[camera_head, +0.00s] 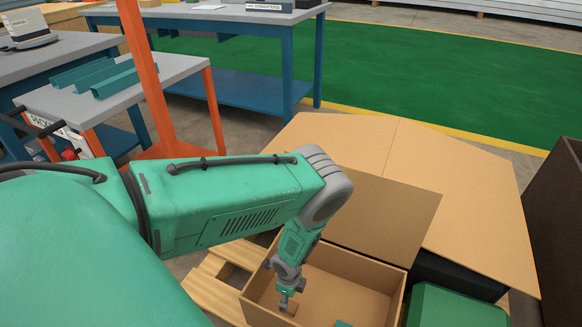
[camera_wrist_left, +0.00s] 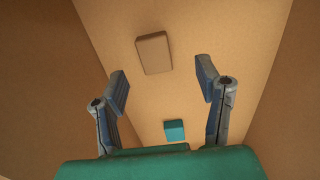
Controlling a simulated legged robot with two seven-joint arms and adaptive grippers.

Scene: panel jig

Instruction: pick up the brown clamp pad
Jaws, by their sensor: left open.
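The brown clamp pad (camera_wrist_left: 154,53) is a small flat brown block. It lies on the floor of an open cardboard box (camera_head: 350,294), as the left wrist view shows. My left gripper (camera_head: 286,299) reaches down into the box near its left side. In the left wrist view its two fingers (camera_wrist_left: 162,85) are spread apart, with nothing between them. The pad shows beyond the fingertips, between their lines, and apart from them. In the head view the gripper partly covers the pad's area. My right gripper is not in view.
A teal block (camera_wrist_left: 174,130) also lies in the box, close to the gripper's base in the wrist view. The box walls stand close around the gripper, and a raised flap (camera_head: 385,215) rises behind. A wooden pallet (camera_head: 215,285) shows at left.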

